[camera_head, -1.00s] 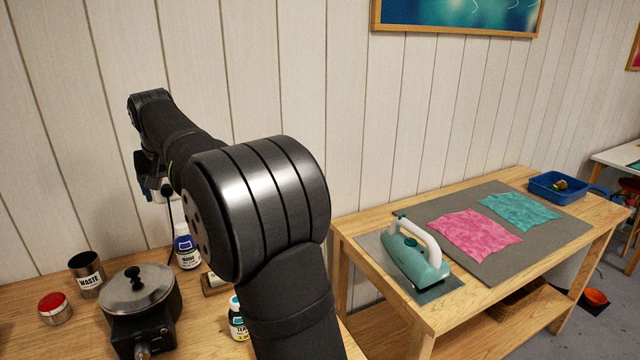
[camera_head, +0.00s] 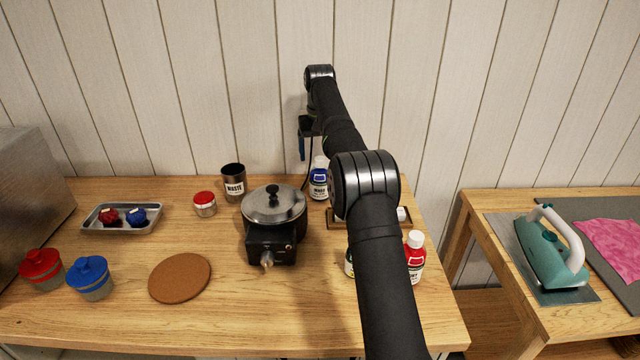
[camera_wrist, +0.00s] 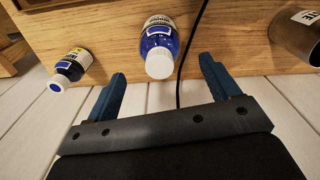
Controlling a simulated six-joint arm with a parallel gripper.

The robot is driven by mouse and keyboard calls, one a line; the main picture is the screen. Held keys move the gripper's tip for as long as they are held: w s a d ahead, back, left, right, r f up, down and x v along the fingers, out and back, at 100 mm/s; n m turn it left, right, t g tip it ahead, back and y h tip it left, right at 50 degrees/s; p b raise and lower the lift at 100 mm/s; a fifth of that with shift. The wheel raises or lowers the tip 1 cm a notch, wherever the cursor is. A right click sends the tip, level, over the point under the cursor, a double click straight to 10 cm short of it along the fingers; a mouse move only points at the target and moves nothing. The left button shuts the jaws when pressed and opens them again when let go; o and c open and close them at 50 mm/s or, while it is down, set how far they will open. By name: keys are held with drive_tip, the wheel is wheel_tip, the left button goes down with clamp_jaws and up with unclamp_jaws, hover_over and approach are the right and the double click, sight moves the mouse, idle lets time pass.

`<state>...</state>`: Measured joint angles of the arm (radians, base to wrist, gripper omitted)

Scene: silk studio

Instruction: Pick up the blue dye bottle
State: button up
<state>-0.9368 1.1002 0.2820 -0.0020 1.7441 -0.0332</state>
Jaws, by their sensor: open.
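The blue dye bottle (camera_head: 319,182) stands upright at the back of the wooden table, with a white cap and a white-and-blue label. In the wrist view the blue bottle (camera_wrist: 160,42) is near the top middle, its cap towards the camera and lying between the lines of the two fingers. My gripper (camera_head: 303,148) is above and slightly left of the bottle in the head view, near the wall. Its blue fingers (camera_wrist: 163,68) are apart with nothing held between them. I cannot tell the exact gap between fingertips and bottle.
A waste cup (camera_head: 233,183) and lidded pot (camera_head: 273,207) stand left of the bottle. A red bottle (camera_head: 415,259) stands right of my arm. Another dark bottle (camera_wrist: 73,66) shows in the wrist view. A cork mat (camera_head: 180,279) lies at front left.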

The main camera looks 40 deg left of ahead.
sight(320, 173)
drive_tip(key=shift+f, duration=4.15)
drive_tip(key=c, duration=1.3)
drive_tip(key=shift+o, duration=0.2)
drive_tip(key=shift+r, duration=0.15)
